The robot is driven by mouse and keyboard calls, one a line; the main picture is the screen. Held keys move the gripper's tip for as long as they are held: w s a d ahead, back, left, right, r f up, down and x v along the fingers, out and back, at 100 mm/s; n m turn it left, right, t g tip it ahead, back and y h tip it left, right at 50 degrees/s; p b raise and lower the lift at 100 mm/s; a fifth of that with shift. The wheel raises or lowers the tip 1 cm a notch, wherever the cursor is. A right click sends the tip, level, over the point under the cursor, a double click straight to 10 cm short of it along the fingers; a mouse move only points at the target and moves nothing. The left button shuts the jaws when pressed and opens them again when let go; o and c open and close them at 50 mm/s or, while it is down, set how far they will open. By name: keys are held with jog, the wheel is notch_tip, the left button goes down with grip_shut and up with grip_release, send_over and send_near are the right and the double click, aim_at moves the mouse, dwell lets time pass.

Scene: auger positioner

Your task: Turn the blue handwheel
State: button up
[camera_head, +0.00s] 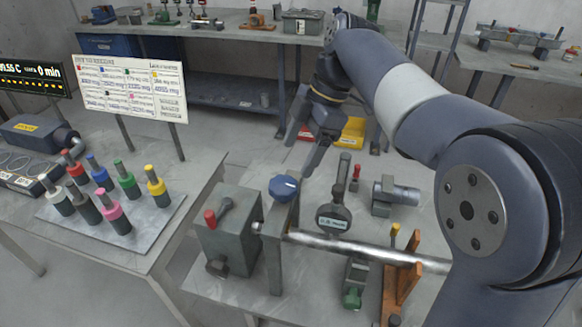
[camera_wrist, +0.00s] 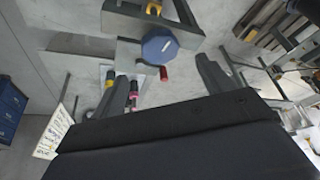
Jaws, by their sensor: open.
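The blue handwheel (camera_head: 285,188) is a faceted knob on top of a grey upright post, beside a grey block with a red knob (camera_head: 210,217). A steel rod (camera_head: 350,245) runs from the post to the right. My gripper (camera_head: 301,157) is open and empty, above and slightly right of the handwheel, apart from it. In the wrist view the handwheel (camera_wrist: 160,46) shows nearly face-on, beyond the gap between my spread fingers (camera_wrist: 160,75). Nothing covers its top face there.
A dial gauge (camera_head: 334,216) stands right of the post, with a grey motor-like part (camera_head: 396,195) behind. A wooden bracket (camera_head: 402,275) is near the rod's right part. Several coloured-handled tools (camera_head: 122,190) stand on the left table's plate. A sign board (camera_head: 130,88) rises behind them.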

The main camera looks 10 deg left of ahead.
aim_at(285, 183)
jog(key=shift+v, duration=1.45)
jog(key=shift+f, duration=0.1)
jog(key=x, duration=1)
jog(key=shift+s+a+f, duration=0.15)
jog(key=shift+a+f, duration=0.05)
jog(key=shift+f, duration=0.1)
jog(key=shift+m, duration=0.3)
jog(key=shift+r, duration=0.15)
